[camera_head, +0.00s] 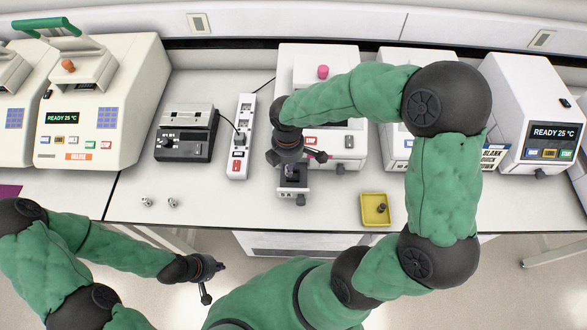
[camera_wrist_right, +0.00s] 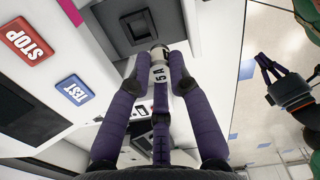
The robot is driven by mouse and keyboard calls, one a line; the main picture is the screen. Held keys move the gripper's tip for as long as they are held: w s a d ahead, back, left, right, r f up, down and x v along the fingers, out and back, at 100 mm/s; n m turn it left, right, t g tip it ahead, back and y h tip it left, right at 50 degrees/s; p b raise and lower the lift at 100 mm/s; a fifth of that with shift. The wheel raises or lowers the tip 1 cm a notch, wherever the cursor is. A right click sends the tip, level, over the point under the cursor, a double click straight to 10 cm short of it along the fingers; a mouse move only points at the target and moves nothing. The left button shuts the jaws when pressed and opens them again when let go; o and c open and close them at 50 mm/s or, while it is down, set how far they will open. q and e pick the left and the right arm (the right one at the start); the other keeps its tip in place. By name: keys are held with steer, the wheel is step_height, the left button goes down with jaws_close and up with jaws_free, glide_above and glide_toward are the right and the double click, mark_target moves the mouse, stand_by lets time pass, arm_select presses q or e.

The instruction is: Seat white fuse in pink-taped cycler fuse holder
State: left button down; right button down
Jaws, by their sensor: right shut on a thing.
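The cycler (camera_head: 319,58) with a pink knob stands at the back centre; its pink tape (camera_wrist_right: 72,12) shows in the right wrist view. My left gripper (camera_head: 215,268) is open and empty, in front of the bench.
A yellow tray (camera_head: 367,219) with a dark cap is right of the holder. Two small pieces (camera_head: 147,202) (camera_head: 172,202) lie on the bench at left. A black meter (camera_head: 184,150) and power strip (camera_head: 239,165) stand left of the cycler. Other cyclers (camera_head: 95,105) (camera_head: 540,115) flank it.

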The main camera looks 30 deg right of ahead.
steer(key=d+f, duration=0.1)
steer(key=w+d+f, duration=0.1)
steer(key=f, duration=0.1)
steer(key=shift+w+d+f, duration=0.1)
steer(key=shift+w+d, duration=0.05)
steer(key=shift+w, duration=0.05)
steer(key=shift+w+f+b, duration=0.1)
steer(key=shift+f+b, duration=0.3)
steer(key=shift+f, duration=1.2)
steer(key=shift+f, duration=0.1)
steer(key=c, duration=1.1)
jaws_free()
steer(key=shift+c, duration=0.2)
steer(key=shift+r, duration=0.2)
step_height(320, 180, up, 12)
steer(key=p, duration=0.1)
steer(key=shift+p, duration=0.35)
